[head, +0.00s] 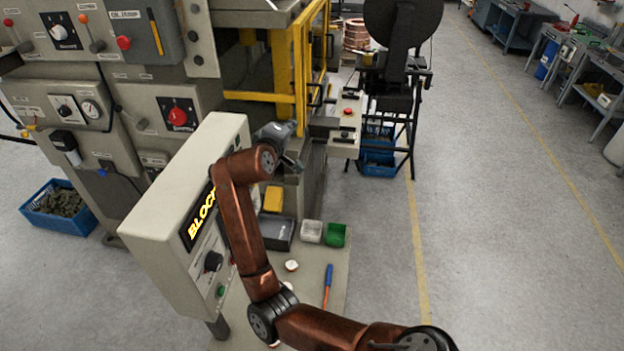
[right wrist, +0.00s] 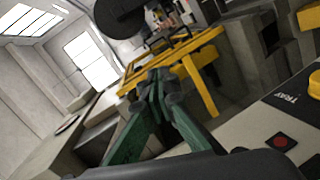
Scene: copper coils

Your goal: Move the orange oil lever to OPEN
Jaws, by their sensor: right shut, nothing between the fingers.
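Small levers show on the grey machine panels at the upper left of the head view. One has an orange-red tip (head: 84,19), another a red tip (head: 8,22), and a small orange-yellow handle (head: 33,127) sits lower left. Their labels are too small to read, so I cannot tell which is the oil lever or its setting. My right gripper (head: 283,134) is beyond the top of the control box, right of these panels and well apart from them. In the right wrist view its green fingers (right wrist: 157,78) meet at the tips, empty. My left gripper is out of view.
The control box (head: 165,190) with a lit "BLOCK" display, partly hidden by my arm, stands between the gripper and the panels. A yellow frame (head: 298,70) is close beyond the gripper. A screwdriver (head: 328,285) and small bins lie below. The right floor is clear.

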